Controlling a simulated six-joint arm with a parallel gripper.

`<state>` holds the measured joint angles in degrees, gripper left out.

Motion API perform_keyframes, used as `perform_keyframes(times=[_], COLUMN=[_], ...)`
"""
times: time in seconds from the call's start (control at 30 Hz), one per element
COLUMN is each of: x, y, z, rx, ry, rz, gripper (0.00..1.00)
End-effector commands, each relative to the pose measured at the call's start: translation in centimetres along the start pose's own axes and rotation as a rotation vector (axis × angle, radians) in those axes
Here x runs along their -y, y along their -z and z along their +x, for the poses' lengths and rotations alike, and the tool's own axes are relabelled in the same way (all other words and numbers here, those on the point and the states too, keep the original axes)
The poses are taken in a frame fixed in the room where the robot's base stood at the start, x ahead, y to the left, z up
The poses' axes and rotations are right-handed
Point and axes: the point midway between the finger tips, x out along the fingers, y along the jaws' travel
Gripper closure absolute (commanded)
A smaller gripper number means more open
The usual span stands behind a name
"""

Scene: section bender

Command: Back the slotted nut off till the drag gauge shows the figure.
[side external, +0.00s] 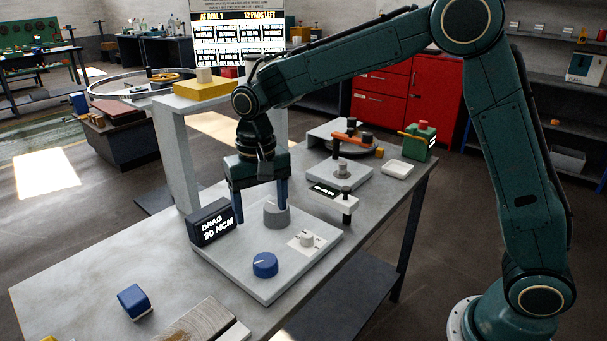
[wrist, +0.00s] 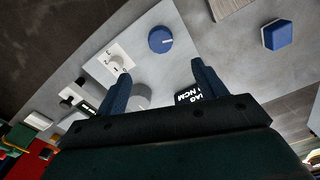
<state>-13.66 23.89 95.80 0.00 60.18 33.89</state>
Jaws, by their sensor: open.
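The drag gauge (side external: 210,222) is a dark box on the left of a pale base plate (side external: 245,277); it reads "DRAG 30 NCM". It shows partly in the wrist view (wrist: 190,94), cut off by a finger. A short grey round piece (side external: 277,216) stands on the plate; it may be the slotted nut, but I cannot make out its slots clearly. My gripper (side external: 262,213) points down, open, its fingers apart near this piece. In the wrist view the grey piece (wrist: 141,95) shows between the fingers, nearer one finger, partly hidden. I cannot tell whether they touch.
A blue knob (side external: 265,264) and a small white dial (side external: 307,240) sit on the plate's front. A blue block (side external: 134,301) lies front left. A grey post (side external: 176,160) stands behind my gripper. A fixture with an orange lever (side external: 348,139) is behind right.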

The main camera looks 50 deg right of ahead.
Motion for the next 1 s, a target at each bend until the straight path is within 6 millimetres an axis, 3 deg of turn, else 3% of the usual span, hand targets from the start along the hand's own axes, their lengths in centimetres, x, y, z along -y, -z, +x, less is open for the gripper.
perform_keyframes(times=[0.47, 0.67, 1.0], x=[0.1, 0.1, 0.1], y=[0.1, 0.0, 0.0], z=[1.2, 3.3, 8.5], rx=[0.004, 0.005, 0.005], ry=[-0.002, -0.003, -0.004], rz=[0.002, 0.002, 0.002], gripper=[0.3, 0.3, 0.3])
